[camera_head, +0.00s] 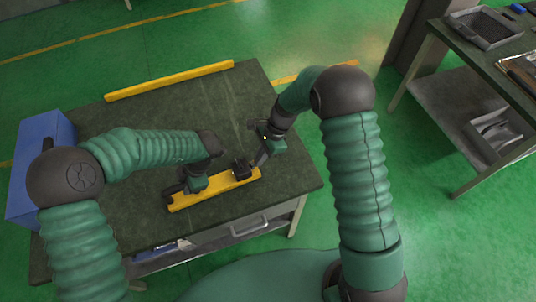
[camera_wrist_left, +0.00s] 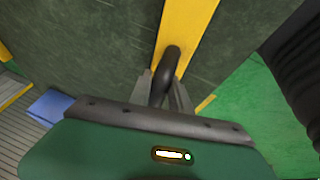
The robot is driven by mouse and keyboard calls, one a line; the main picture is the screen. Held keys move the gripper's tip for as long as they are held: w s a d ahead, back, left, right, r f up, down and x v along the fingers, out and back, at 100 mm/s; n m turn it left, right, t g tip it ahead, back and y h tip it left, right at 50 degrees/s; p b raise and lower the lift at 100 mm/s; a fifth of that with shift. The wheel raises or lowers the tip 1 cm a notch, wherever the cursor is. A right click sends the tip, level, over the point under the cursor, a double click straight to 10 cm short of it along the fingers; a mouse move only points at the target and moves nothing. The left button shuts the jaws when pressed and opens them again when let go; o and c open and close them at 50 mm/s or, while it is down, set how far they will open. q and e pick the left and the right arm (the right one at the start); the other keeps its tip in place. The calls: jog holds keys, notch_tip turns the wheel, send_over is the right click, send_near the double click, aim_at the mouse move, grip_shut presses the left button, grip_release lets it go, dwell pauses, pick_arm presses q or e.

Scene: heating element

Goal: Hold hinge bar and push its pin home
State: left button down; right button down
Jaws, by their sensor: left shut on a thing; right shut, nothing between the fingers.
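The hinge bar (camera_head: 215,190) is a yellow bar lying along the front part of the dark green table. It also shows in the left wrist view (camera_wrist_left: 186,30). A dark curved handle (camera_wrist_left: 172,62) stands on it near its left end. My left gripper (camera_head: 184,187) is shut on this handle, with a finger on each side of it. A black block (camera_head: 242,169) sits near the bar's right end; the pin cannot be told apart from it. My right gripper (camera_head: 261,160) is shut and empty, close beside the block's right side. I cannot tell whether it touches.
Another yellow bar (camera_head: 170,81) lies along the table's back edge. A blue box (camera_head: 38,150) stands at the table's left side. The table top (camera_head: 130,205) is clear around the hinge bar. A second table (camera_head: 475,50) with trays stands apart at the right.

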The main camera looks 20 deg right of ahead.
pick_arm(q)
jog(key=shift+d, duration=0.1)
pick_arm(e)
jog(key=shift+s+a, duration=0.1)
jog(key=shift+a, duration=0.3)
jog(key=d, duration=0.3)
jog(key=d+r, duration=0.1)
jog(key=d, duration=0.1)
jog(key=shift+w+r, duration=0.1)
jog(key=shift+w, duration=0.25)
jog(key=v, duration=0.8)
jog(key=shift+d+r, duration=0.2)
jog(key=shift+r, duration=0.1)
pick_arm(q)
jog(key=c, duration=1.1)
grip_release()
